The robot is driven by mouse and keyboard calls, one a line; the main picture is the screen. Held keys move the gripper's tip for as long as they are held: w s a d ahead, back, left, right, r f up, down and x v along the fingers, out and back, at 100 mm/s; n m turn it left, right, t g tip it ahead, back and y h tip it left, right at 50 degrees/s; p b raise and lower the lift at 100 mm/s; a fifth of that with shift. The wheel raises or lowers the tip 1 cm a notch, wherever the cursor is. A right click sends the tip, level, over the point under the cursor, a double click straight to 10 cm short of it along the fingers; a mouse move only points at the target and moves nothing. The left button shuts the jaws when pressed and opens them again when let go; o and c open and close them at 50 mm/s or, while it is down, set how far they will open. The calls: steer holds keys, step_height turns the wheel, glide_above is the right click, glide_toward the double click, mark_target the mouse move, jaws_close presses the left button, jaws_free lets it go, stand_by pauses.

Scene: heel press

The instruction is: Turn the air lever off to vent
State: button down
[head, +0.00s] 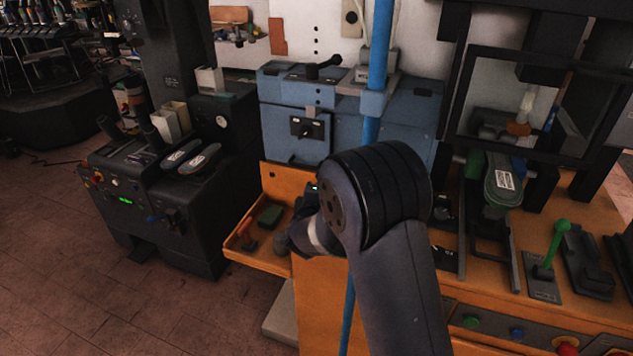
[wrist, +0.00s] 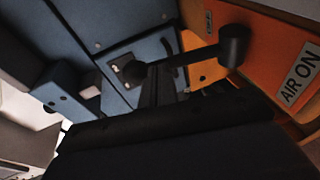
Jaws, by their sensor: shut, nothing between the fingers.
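The air lever (wrist: 205,54) shows in the wrist view as a black bar with a round knob at its right end, pointing right towards the orange panel. Its left end is at a plate on the blue cabinet (wrist: 67,32). The AIR ON label (wrist: 300,75) is on the orange panel to the right. My gripper (wrist: 157,82) is shut and empty, with its tips close below the lever in the picture; I cannot tell whether they touch it. In the head view my arm hides most of my gripper and the air lever cannot be made out with certainty.
In the head view, a black lever (head: 308,130) is on the blue cabinet front (head: 286,148). An orange tray (head: 243,257) juts out at lower left of it. A dark machine (head: 150,190) stands left. A green-knobbed lever (head: 557,245) is on the orange bench at right.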

steer(key=shift+w+d+r+p, duration=0.1)
steer(key=shift+w+d+p, duration=0.15)
steer(key=shift+w+p, duration=0.65)
steer(key=shift+s+p, duration=0.2)
steer(key=shift+p, duration=0.15)
step_height(320, 180, up, 10)
steer(key=p, duration=0.1)
steer(key=shift+s, duration=0.1)
stand_by(0.3)
